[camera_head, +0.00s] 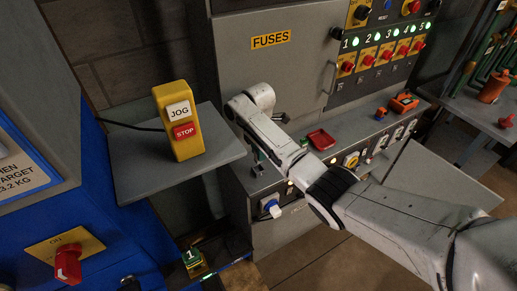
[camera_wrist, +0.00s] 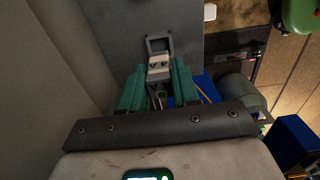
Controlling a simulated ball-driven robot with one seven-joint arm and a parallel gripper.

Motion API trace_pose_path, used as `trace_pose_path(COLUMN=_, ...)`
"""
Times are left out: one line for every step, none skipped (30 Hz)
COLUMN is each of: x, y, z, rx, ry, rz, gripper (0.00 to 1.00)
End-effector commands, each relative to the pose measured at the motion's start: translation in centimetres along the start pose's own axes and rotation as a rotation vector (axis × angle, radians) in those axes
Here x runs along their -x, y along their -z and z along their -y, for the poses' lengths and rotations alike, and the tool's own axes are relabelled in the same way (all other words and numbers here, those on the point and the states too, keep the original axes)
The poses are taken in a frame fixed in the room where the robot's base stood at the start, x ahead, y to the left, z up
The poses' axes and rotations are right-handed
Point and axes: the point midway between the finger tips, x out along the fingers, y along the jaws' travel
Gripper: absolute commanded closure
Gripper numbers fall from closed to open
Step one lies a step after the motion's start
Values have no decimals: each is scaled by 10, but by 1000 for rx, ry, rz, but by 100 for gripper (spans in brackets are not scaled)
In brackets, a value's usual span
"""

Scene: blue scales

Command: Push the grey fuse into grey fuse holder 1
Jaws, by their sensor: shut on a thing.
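In the wrist view, my gripper (camera_wrist: 157,82) has its two green fingers closed on the grey fuse (camera_wrist: 158,68), a small pale block with dark marks on its end. A dark grey square frame (camera_wrist: 159,44), which looks like a fuse holder, is on the grey panel just beyond the fuse. The fuse's far end is at this frame's near edge; I cannot tell how deep it sits. No number on the holder is readable. In the head view, my arm hides most of the gripper, the fuse and the holder.
The grey cabinet marked FUSES (camera_head: 271,40) stands behind my arm. A red tray (camera_head: 321,139) and an orange object (camera_head: 404,102) lie on the ledge to the right. A yellow JOG/STOP box (camera_head: 179,121) stands on a grey shelf (camera_head: 216,160) at the left, close to my arm.

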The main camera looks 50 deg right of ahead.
Motion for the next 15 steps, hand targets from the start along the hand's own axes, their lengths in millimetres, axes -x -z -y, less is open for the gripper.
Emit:
trace_pose_path(x=-8, y=0, z=0, rx=0, ry=1, rz=0, gripper=100)
trace_pose_path(x=-11, y=0, z=0, rx=0, ry=1, rz=0, gripper=100)
trace_pose_path(x=-15, y=0, z=0, rx=0, ry=2, rz=0, gripper=100)
trace_pose_path(x=-17, y=0, z=0, rx=0, ry=2, rz=0, gripper=100)
trace_pose_path(x=-20, y=0, z=0, rx=0, ry=2, rz=0, gripper=100)
trace_pose_path(x=-22, y=0, z=0, rx=0, ry=1, rz=0, gripper=100)
trace_pose_path(x=-24, y=0, z=0, rx=0, ry=1, rz=0, gripper=100)
trace_pose_path(x=-26, y=0, z=0, rx=0, ry=1, rz=0, gripper=100)
trace_pose_path(x=-27, y=0, z=0, rx=0, ry=0, rz=0, gripper=100)
trace_pose_path(x=-28, y=0, z=0, rx=0, ry=0, rz=0, gripper=100)
trace_pose_path(x=-29, y=0, z=0, rx=0, ry=0, rz=0, gripper=100)
trace_pose_path(x=-30, y=0, z=0, rx=0, ry=0, rz=0, gripper=100)
trace_pose_path(x=-30, y=0, z=0, rx=0, ry=-1, rz=0, gripper=100)
trace_pose_path(x=-30, y=0, z=0, rx=0, ry=-1, rz=0, gripper=100)
trace_pose_path(x=-30, y=0, z=0, rx=0, ry=-1, rz=0, gripper=100)
